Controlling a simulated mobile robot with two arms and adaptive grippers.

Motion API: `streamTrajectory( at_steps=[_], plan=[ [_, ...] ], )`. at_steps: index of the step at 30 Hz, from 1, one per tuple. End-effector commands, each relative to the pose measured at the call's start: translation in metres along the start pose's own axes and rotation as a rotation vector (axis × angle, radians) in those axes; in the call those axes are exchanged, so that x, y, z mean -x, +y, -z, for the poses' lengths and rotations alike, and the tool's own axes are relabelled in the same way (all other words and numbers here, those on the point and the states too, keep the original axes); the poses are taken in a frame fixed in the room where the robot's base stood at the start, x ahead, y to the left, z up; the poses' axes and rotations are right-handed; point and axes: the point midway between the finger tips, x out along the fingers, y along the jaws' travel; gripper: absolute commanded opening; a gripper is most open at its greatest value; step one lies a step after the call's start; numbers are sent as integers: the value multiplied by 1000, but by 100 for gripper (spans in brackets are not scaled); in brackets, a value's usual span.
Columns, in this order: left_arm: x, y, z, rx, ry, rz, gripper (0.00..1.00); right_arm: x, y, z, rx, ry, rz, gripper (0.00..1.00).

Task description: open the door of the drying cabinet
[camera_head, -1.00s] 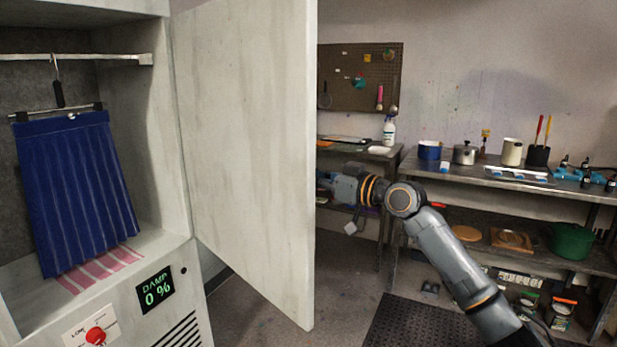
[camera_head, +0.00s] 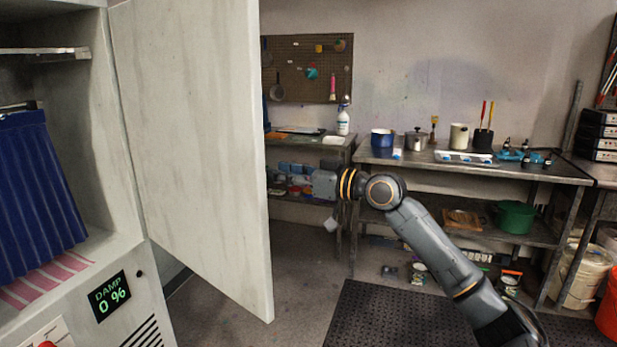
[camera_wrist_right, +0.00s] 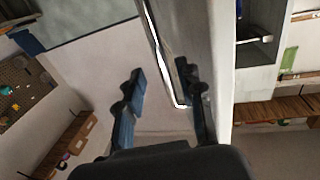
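The drying cabinet (camera_head: 100,255) stands at the left in the head view, with its pale door (camera_head: 190,140) swung wide open toward the right. Inside hangs a blue pleated cloth (camera_head: 35,195). My right gripper (camera_wrist_right: 160,78) is behind and to the right of the door's free edge in the head view, its fingers hard to make out there. In the right wrist view its two fingers are apart, with the pale door panel (camera_wrist_right: 208,55) beside the right finger and a long bar-like handle (camera_wrist_right: 165,60) near it. Contact cannot be told. My left gripper is out of view.
The cabinet display (camera_head: 110,296) reads DAMP 0 %. A workbench (camera_head: 470,170) with pots and bottles stands along the back wall behind my right arm. A black mat (camera_head: 390,315) lies on the floor. Buckets (camera_head: 582,275) stand at the far right.

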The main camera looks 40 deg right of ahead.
Motion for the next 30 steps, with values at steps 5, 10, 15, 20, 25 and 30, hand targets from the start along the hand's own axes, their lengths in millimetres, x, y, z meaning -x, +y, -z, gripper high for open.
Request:
streamTrajectory(
  at_steps=[5,10,15,20,25,30],
  plan=[
    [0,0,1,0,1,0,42,25,0,-2,0,-5,-1,37],
    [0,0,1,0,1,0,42,46,0,-2,-1,-5,0,37],
    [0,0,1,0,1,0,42,60,0,-2,-1,-4,0,37],
    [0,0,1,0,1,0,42,66,0,-1,0,-2,0,37],
    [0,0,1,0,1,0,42,67,0,-1,0,-2,-1,37],
    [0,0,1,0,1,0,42,66,1,-2,1,-4,-3,23]
  ],
)
